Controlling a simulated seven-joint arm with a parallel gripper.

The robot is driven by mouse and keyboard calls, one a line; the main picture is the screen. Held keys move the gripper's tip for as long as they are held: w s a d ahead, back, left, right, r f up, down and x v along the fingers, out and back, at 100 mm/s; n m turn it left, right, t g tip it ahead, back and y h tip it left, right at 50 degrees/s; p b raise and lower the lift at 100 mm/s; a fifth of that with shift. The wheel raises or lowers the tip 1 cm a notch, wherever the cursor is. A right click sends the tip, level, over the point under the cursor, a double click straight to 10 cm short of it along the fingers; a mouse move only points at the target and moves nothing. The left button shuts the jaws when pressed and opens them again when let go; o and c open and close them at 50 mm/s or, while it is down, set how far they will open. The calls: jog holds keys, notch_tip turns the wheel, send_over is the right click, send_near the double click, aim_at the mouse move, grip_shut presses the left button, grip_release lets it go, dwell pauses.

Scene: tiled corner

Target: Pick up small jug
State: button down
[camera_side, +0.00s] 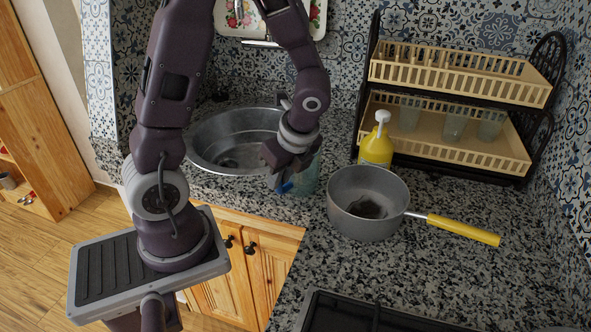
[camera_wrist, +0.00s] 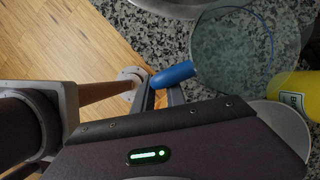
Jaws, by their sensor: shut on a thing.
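The small jug (camera_side: 308,178) is a see-through, greenish vessel with a blue handle, on the speckled counter near its front edge, just in front of the sink. My gripper (camera_side: 279,172) is at the jug's left side, shut on its blue handle, and partly covers the jug in the side view. In the wrist view the jug's round mouth (camera_wrist: 236,48) faces the camera, and the blue handle (camera_wrist: 174,74) sits at the fingers of my gripper (camera_wrist: 162,97). I cannot tell whether the jug's base touches the counter.
A grey saucepan (camera_side: 350,218) with a yellow handle stands close to the jug's right. A yellow pump bottle (camera_side: 376,150) is behind it, before a dish rack (camera_side: 450,135) holding glasses. The metal sink (camera_side: 205,150) lies behind left. A dark hob (camera_side: 340,315) is in front.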

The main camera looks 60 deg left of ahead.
jog(key=shift+r, duration=0.15)
jog(key=shift+r, duration=4.85)
jog(key=c, duration=2.1)
grip_release()
grip_shut()
jog(key=shift+r, duration=0.1)
